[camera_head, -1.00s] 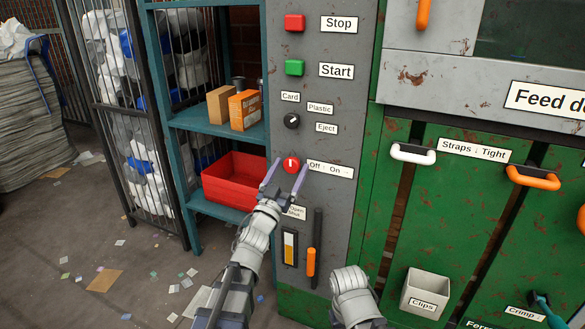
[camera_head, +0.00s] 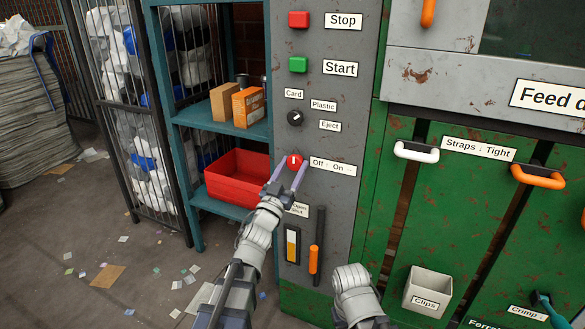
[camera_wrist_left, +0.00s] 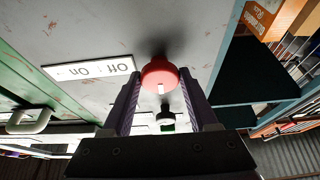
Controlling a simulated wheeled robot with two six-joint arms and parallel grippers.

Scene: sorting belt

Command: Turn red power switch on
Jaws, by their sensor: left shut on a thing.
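The red power switch (camera_head: 294,161) is a round red knob with a white mark on the grey panel (camera_head: 345,100). The white mark points up in the head view. An "Off : On" label (camera_head: 332,167) sits to its right. My left gripper (camera_head: 291,168) has its two fingers on either side of the knob, shut on it. In the left wrist view the red knob (camera_wrist_left: 159,75) sits between the fingertips (camera_wrist_left: 160,80), with the label (camera_wrist_left: 90,68) to the left. My right gripper is not in view; only part of that arm shows at the bottom.
Above are a red Stop button (camera_head: 299,19), a green Start button (camera_head: 298,65) and a black selector (camera_head: 295,118). Below is an orange-handled lever (camera_head: 314,258). A shelf with a red bin (camera_head: 238,177) stands left. Green doors with handles (camera_head: 416,152) are right.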

